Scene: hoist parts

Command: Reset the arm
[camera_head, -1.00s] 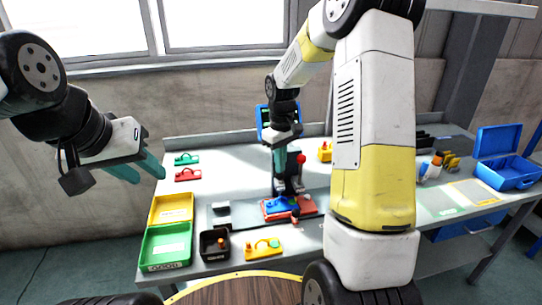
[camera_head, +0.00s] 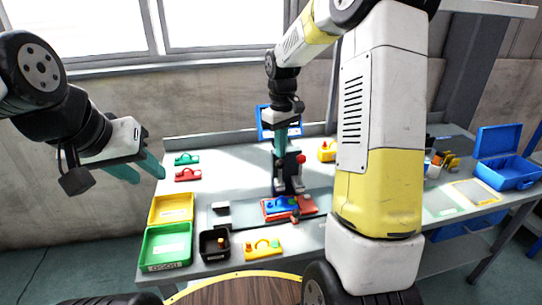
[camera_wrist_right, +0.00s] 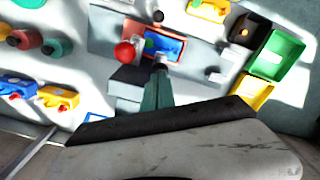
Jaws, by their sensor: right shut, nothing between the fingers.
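My right gripper (camera_head: 281,140) is shut and empty, pointing down above the back of the workbench, over the dark press-like fixture (camera_head: 287,172) with a red knob. Its teal fingers also show together in the right wrist view (camera_wrist_right: 160,75). A blue part (camera_head: 280,205) lies on a red plate (camera_head: 308,206) at the foot of the fixture, apart from the gripper. The blue part also shows in the wrist view (camera_wrist_right: 165,45). My left gripper (camera_head: 143,168) hangs at the left with its two teal fingers apart, empty, clear of the bench.
A yellow tray (camera_head: 171,199), a green tray (camera_head: 144,248) and a black bin (camera_head: 203,250) stand at the front left. A yellow part (camera_head: 262,248) lies near the front edge. Green (camera_head: 187,158) and red (camera_head: 188,175) parts lie at the back left. An open blue box (camera_head: 510,172) is at the right.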

